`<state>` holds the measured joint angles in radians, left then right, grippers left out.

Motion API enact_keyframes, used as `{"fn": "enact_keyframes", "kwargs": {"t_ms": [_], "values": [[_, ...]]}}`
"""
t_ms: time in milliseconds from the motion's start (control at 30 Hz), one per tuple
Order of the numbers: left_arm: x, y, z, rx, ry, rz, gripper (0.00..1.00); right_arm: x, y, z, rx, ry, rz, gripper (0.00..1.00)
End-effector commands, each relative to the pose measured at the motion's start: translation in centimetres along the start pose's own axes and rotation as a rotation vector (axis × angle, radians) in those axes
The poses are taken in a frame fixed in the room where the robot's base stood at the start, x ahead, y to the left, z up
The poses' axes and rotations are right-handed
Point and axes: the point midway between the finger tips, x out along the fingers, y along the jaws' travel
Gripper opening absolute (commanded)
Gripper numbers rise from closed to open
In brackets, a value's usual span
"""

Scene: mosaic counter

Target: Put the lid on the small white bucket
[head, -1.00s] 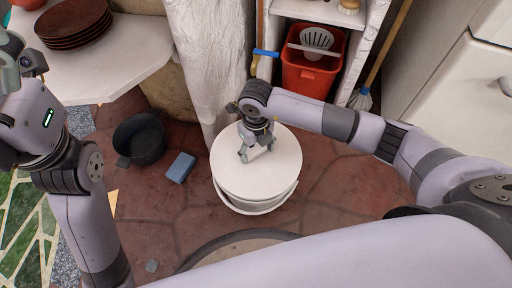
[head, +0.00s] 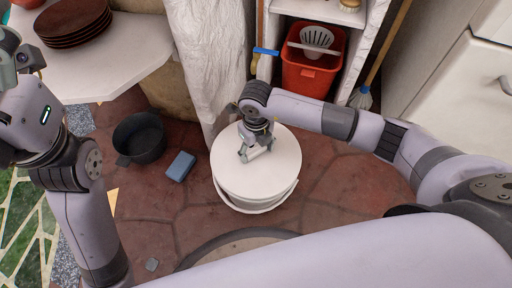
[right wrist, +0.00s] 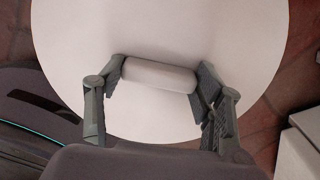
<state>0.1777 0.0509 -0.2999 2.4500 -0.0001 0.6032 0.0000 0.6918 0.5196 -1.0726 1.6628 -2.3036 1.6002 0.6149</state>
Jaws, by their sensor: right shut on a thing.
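The round white lid (head: 276,172) lies over the top of the small white bucket (head: 262,205) on the floor. Only a low strip of the bucket's side and its rim or handle shows below the lid. My right gripper (head: 255,152) is over the lid's upper left part, shut on the lid's white bar handle. In the right wrist view the handle (right wrist: 158,75) sits between the two fingers, with the lid (right wrist: 230,35) filling most of the picture. I cannot tell whether the lid is fully seated. My left arm is at the left; its gripper is out of view.
A dark pot (head: 140,138) and a blue block (head: 181,166) stand on the floor left of the bucket. A red bin (head: 308,77) is in the shelf behind. A white counter (head: 110,60) with brown plates (head: 73,24) is upper left. Floor right of the bucket is clear.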

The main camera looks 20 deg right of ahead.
Motion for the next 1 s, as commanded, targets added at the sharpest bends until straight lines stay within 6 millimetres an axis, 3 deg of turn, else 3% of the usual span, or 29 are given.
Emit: {"fn": "enact_keyframes", "kwargs": {"t_ms": [67, 100, 433, 667, 900, 1000], "values": [[-0.04, -0.01, 0.01, 0.0, -0.001, -0.001, 0.82, -0.02, -0.01, 0.01, 0.0, 0.0, 0.0, 0.31], [-0.05, -0.01, 0.02, 0.0, -0.002, -0.002, 0.82, -0.01, -0.01, 0.0, 0.0, 0.0, 0.0, 0.63], [-0.09, -0.02, 0.07, -0.001, -0.005, -0.003, 0.82, 0.0, 0.0, -0.02, 0.0, 0.001, 0.0, 0.85], [-0.1, -0.02, 0.1, -0.001, -0.006, -0.003, 0.82, 0.01, 0.0, -0.03, 0.0, 0.001, 0.0, 0.85], [-0.11, -0.01, 0.11, -0.001, -0.007, -0.003, 0.82, 0.04, 0.0, -0.04, 0.0, 0.001, 0.0, 1.0], [-0.11, -0.02, 0.11, -0.001, -0.007, -0.003, 0.82, 0.03, 0.0, -0.04, 0.0, 0.001, 0.0, 1.0]]}}
